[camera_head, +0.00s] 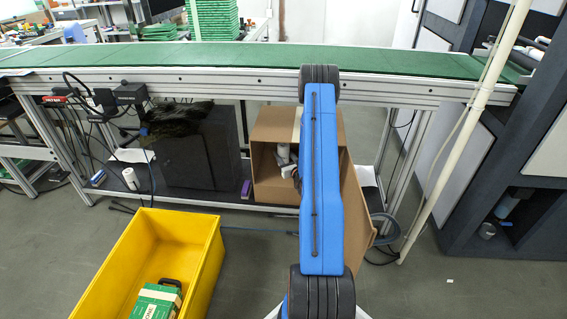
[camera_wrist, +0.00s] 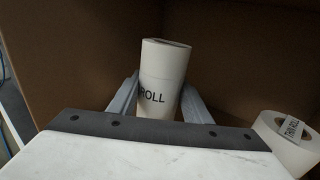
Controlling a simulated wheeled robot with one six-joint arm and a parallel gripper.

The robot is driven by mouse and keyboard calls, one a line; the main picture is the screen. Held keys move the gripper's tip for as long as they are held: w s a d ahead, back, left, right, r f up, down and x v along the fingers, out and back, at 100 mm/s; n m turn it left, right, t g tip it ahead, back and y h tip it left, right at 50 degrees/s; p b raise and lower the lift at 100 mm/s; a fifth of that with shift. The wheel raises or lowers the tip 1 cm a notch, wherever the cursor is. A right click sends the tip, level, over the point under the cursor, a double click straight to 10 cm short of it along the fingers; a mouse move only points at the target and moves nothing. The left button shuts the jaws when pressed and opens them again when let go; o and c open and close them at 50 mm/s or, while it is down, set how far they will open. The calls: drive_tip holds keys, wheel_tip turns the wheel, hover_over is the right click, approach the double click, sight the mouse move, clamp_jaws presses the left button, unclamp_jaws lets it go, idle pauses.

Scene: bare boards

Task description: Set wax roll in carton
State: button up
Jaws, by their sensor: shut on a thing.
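In the wrist view a white roll (camera_wrist: 163,72) stands nearly upright between the fingers of my gripper (camera_wrist: 158,102), which is shut on it. Its black label shows "ROLL"; the start of the label is hidden, so I cannot tell whether it reads wax. Brown cardboard walls of the carton (camera_wrist: 65,50) surround the gripper and roll. In the head view the open carton (camera_head: 276,194) stands under the conveyor. My blue arm reaches over its middle and hides the gripper there. I cannot tell whether the held roll touches the carton floor.
A second white roll (camera_wrist: 290,140), with a partly readable label, lies right of the gripper. The green conveyor (camera_head: 200,56) runs above and behind the carton. A yellow bin (camera_head: 207,262) holding a green box (camera_head: 157,300) stands front left. A pale slanted post (camera_head: 460,135) rises at right.

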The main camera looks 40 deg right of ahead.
drive_tip(key=shift+f, duration=2)
drive_tip(key=shift+w+d+f, duration=0.15)
drive_tip(key=shift+f, duration=0.15)
drive_tip(key=o, duration=1.2)
drive_tip(key=shift+f, duration=0.15)
drive_tip(key=shift+o, duration=0.2)
